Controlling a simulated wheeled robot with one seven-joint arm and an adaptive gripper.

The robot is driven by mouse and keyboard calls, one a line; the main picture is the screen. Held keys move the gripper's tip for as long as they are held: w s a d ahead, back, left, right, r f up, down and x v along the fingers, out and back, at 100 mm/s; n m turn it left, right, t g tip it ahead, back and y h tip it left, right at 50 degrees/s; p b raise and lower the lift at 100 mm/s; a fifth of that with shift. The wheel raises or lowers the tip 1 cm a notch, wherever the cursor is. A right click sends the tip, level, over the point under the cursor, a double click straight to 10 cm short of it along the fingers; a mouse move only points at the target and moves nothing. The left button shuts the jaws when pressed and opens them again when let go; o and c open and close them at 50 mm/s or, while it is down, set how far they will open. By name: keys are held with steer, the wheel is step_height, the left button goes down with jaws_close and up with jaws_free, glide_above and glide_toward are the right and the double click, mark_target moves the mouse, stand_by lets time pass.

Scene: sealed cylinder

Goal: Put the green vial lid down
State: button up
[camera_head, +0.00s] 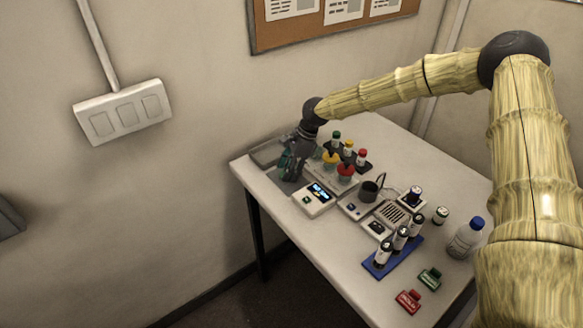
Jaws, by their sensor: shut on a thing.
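My gripper (290,167) is at the far left end of the table, pointing down over the area beside a grey tray. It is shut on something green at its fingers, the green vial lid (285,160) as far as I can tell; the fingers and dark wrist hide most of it. Whether the lid touches the surface below cannot be told. A yellow lid (330,157) and a red lid (345,170) sit to the right on a light grey device. Behind them, vials with green (336,137), yellow (348,147) and red (362,155) tops stand in a dark rack.
A white device with a lit display (318,195) stands just in front of my gripper. The table's front left is bare.

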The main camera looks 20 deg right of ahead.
steer(key=shift+f, duration=0.25)
steer(key=o, duration=0.8)
steer(key=shift+c, duration=0.2)
steer(key=shift+r, duration=0.1)
steer(key=shift+r+p, duration=0.45)
steer(key=shift+r, duration=0.15)
steer(key=shift+d+r+b, duration=0.2)
steer(key=shift+r+b, duration=0.05)
steer(key=shift+b, duration=0.15)
steer(key=b+v, duration=0.3)
steer(key=v, duration=0.8)
steer(key=shift+r, duration=0.15)
